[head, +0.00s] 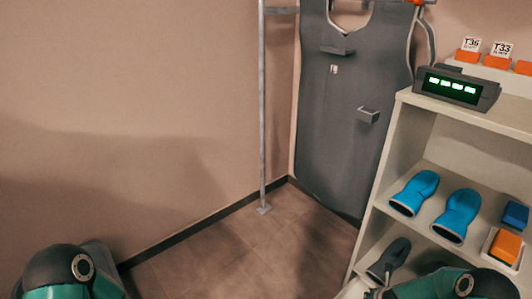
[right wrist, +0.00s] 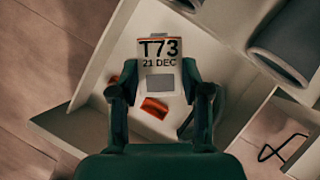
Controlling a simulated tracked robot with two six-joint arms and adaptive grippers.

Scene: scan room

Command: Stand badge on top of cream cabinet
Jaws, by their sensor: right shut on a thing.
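My right gripper (right wrist: 157,90) is shut on a badge (right wrist: 158,48) in the right wrist view. The badge is a white card reading "T73 21 DEC" with an orange edge and a grey patch below the text, held between the two fingers. The cream cabinet (head: 397,150) stands at the right in the head view, with open shelves. On its top, at the back, badges T36 (head: 472,45) and T33 (head: 501,48) stand upright in orange holders. The right arm shows low at the right, in front of the cabinet; the badge cannot be made out there. My left gripper is out of view.
A dark device with green lights (head: 456,87) sits on the cabinet top. A grey apron (head: 340,110) hangs behind, beside a metal pole (head: 262,100). Floor at centre is clear.

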